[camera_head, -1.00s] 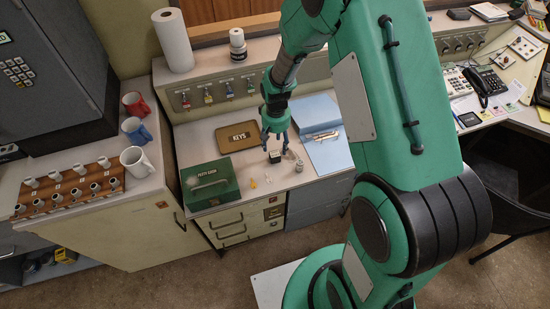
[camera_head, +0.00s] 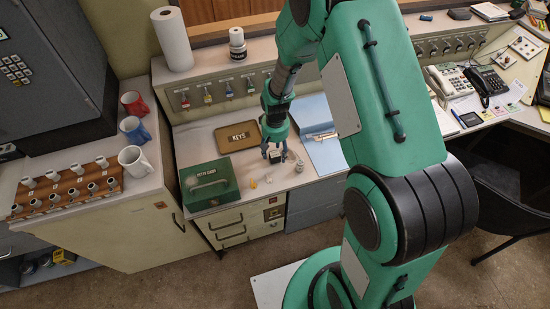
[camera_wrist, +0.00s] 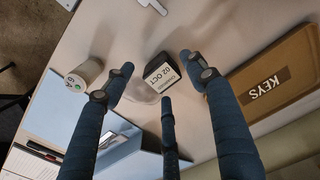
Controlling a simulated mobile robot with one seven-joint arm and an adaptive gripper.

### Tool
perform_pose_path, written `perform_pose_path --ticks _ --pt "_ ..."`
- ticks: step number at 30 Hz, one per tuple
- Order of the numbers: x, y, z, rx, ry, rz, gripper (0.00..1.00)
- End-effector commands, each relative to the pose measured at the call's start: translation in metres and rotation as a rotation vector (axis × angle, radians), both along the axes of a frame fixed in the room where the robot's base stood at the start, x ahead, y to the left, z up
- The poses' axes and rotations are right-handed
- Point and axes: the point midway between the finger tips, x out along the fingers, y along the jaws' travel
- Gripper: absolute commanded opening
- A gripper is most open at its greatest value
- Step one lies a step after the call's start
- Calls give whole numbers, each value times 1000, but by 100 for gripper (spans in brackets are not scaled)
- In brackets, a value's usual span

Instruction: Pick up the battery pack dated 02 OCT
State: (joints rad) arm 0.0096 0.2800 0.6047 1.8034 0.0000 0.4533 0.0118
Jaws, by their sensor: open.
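The battery pack (camera_wrist: 165,73) is a small dark block with a white label reading 02 OCT, turned sideways in the wrist view. It stands on the pale counter between the spread fingers of my gripper (camera_wrist: 160,76). The three blue fingers are open around it, and I see no finger clearly closed on it. In the head view my gripper (camera_head: 275,154) points down at the counter, right of the green petty cash box. The pack is mostly hidden by the fingers there.
A small pale cylinder (camera_wrist: 84,75) with a green dot stands left of the pack in the wrist view. The brown KEYS tray (camera_wrist: 285,80) lies to the right. In the head view, the petty cash box (camera_head: 208,183) is left and a blue folder (camera_head: 322,150) right.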

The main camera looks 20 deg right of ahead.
Motion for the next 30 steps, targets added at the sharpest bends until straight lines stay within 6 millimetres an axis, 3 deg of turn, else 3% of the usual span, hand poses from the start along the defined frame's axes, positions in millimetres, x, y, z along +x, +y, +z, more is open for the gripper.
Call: perform_pose_path --ticks 3,8,25,30 --pt "0 0 -16 0 1 0 56" --pt "0 0 -27 0 1 0 56" --pt "0 0 -27 0 0 0 56" --pt "0 0 -27 0 0 0 24"
